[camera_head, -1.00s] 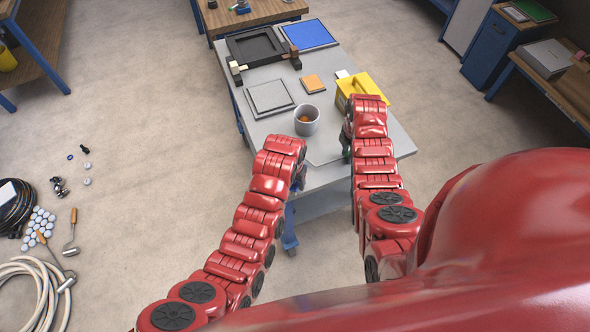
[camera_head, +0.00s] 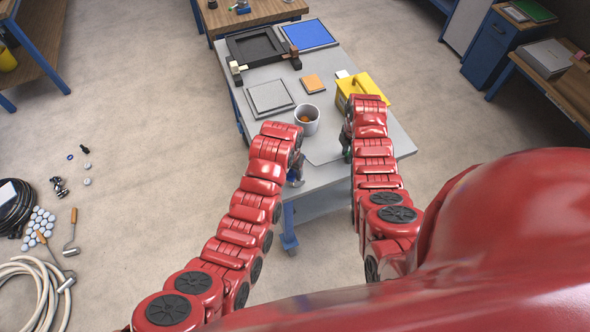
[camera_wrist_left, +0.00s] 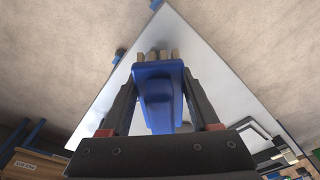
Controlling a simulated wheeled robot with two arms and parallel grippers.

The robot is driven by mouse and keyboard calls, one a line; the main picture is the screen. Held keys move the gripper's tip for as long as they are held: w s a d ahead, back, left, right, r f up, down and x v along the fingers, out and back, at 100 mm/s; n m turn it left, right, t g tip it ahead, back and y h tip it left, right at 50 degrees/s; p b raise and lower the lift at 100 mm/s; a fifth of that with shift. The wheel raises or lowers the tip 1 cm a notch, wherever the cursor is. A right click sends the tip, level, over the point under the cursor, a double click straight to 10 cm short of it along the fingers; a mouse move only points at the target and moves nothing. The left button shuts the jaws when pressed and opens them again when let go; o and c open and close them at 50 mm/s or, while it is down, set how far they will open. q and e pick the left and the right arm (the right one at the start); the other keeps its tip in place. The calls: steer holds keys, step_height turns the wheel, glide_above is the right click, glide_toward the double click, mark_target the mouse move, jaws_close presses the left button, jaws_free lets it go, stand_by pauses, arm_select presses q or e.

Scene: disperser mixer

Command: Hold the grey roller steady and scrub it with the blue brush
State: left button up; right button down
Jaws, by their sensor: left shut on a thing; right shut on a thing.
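My left gripper (camera_head: 297,176) is at the near left edge of the grey table (camera_head: 378,132), largely hidden by its own arm in the head view. In the left wrist view the left gripper (camera_wrist_left: 158,88) is shut on the blue brush (camera_wrist_left: 157,95), whose pale bristles point away from the wrist. My right gripper (camera_head: 347,150) is a short way to the right, over the near part of the table, mostly behind its arm. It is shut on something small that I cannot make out. I cannot make out a grey roller at either gripper.
A grey cup (camera_head: 307,119) with something orange inside stands between and beyond the grippers. A yellow box (camera_head: 372,84) is just beyond the right arm. Flat pads (camera_head: 270,97) and a black tray (camera_head: 255,46) lie farther back.

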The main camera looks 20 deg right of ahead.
mark_target(292, 182)
arm_select(q)
steer(key=shift+w, duration=0.2)
steer(key=shift+w, duration=0.85)
steer(key=shift+f, duration=0.9)
steer(key=shift+s, duration=0.2)
steer(key=shift+s, duration=2.05)
steer(key=shift+f, duration=0.1)
